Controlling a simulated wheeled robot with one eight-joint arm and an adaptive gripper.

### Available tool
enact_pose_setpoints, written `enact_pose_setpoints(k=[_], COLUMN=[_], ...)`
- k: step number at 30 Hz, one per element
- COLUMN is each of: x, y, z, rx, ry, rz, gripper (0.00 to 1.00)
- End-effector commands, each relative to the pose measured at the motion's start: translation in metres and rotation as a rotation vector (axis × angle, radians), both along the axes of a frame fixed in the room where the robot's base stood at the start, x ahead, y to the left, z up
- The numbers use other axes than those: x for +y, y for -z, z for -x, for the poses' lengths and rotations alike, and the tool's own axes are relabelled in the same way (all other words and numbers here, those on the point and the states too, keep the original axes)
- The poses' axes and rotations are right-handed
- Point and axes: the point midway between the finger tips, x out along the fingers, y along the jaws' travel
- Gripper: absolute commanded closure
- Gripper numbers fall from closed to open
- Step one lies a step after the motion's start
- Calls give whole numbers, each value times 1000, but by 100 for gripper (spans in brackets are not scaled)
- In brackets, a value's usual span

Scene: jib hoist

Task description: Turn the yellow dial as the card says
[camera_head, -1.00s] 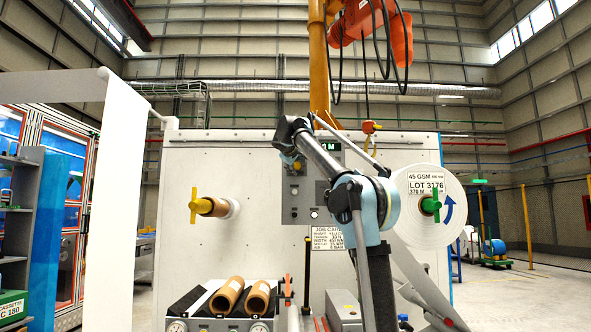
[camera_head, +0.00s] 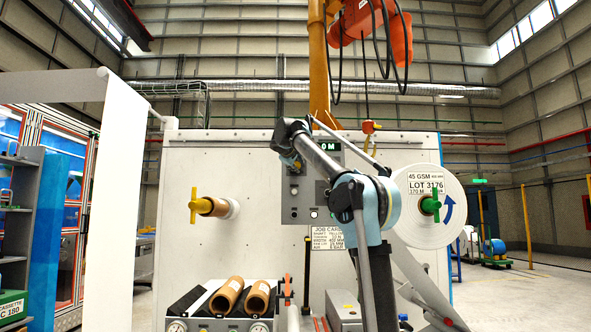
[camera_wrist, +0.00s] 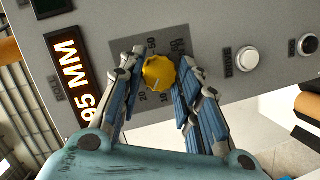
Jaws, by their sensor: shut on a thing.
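The yellow dial (camera_wrist: 158,72) sits on a grey control panel (camera_wrist: 225,35), with printed numbers around it, 20, 30 and 50 among them. A pale mark shows on its face, towards the 20 and 30 side. My gripper (camera_wrist: 158,78) has its blue-padded fingers on both sides of the dial, shut on it. In the head view my gripper (camera_head: 293,162) is at the panel's upper left, and the dial is mostly hidden there. The job card (camera_head: 326,238) hangs below the panel. My arm covers its right side, and its small lines are hard to read.
A lit display (camera_wrist: 75,82) reading "95 MM" and a white button (camera_wrist: 247,59) flank the dial. A paper roll (camera_head: 422,190) with a green handle is at right, a yellow-handled shaft (camera_head: 212,207) at left. Brown cores (camera_head: 228,296) lie below.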

Motion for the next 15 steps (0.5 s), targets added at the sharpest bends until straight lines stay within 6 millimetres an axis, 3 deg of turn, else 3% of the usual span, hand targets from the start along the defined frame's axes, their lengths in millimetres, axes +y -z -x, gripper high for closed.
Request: enact_pose_setpoints(k=[15], x=[3], y=[5], z=[0], rx=[2], ry=[0], rz=[416], gripper=[92])
